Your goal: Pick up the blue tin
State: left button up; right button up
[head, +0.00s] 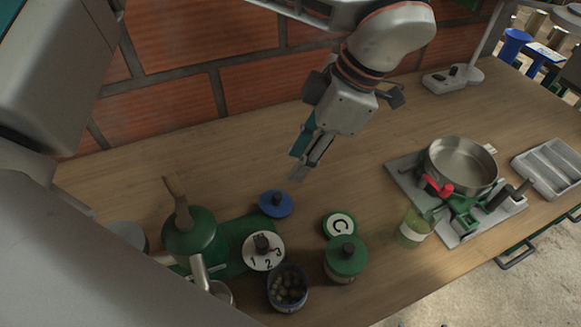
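The blue tin (289,306) stands open near the front edge of the table, with several small pale lumps inside. A round blue lid with a dark knob (275,204) lies flat on the table behind it. My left gripper (300,172) hangs over the bare table behind the blue lid, pointing down and to the left. It is apart from the tin and nothing shows between its fingers. The fingers overlap in this view, so their opening is unclear. My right gripper is not in view.
A white numbered dial (263,262), a green-lidded jar (345,259), a green disc marked C (339,224) and a green pot (192,240) crowd around the tin. A steel pan (462,164) and a yellow-green cup (413,228) stand right. The brick wall (265,95) bounds the back.

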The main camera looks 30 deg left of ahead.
aim_at(287, 284)
jog(key=k+l, duration=0.25)
jog(key=k, duration=0.2)
jog(key=k+l, duration=0.25)
jog(key=k, duration=0.25)
jog(key=k+l, duration=0.25)
jog(key=k, duration=0.2)
